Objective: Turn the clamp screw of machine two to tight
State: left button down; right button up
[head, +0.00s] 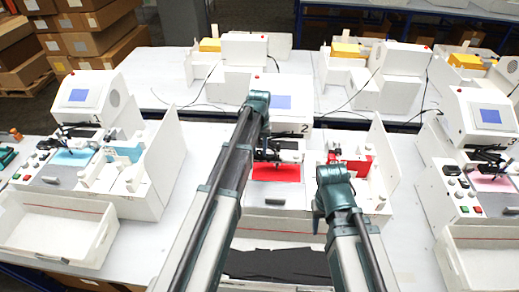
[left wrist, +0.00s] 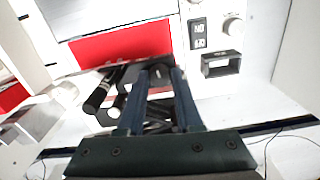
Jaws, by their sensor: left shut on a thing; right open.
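Machine two (head: 304,128) stands in the middle of the head view, marked with a 2, with a blue screen and a red bed (head: 275,172). In the left wrist view the red bed (left wrist: 122,44) lies beyond my left gripper (left wrist: 157,72). That gripper is shut on a small dark part at the pen carriage, apparently the clamp screw; the fingers hide most of it. A black pen-like cylinder (left wrist: 102,92) is tilted just left of the fingers. My right gripper (head: 319,212) is open and empty in front of the machine, partly hidden by its wrist.
Machine one (head: 85,95) with a light-blue bed stands left, another machine (head: 490,115) with a pink bed right. An empty white tray (head: 50,235) sits in front of machine one. White panels stand beside machine two's red parts (head: 355,163). A white knob (left wrist: 234,28) and switches are on its panel.

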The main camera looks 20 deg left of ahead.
aim_at(259, 152)
pick_arm(q)
jog(key=m, duration=0.5)
jog(key=shift+m, duration=0.4)
jog(key=m, duration=0.5)
jog(key=shift+m, duration=0.3)
jog(key=c, duration=0.6)
grip_release()
jog(key=shift+r, duration=0.1)
notch_tip(259, 152, up, 14)
jog(key=p, duration=1.4)
jog(key=shift+f, duration=0.25)
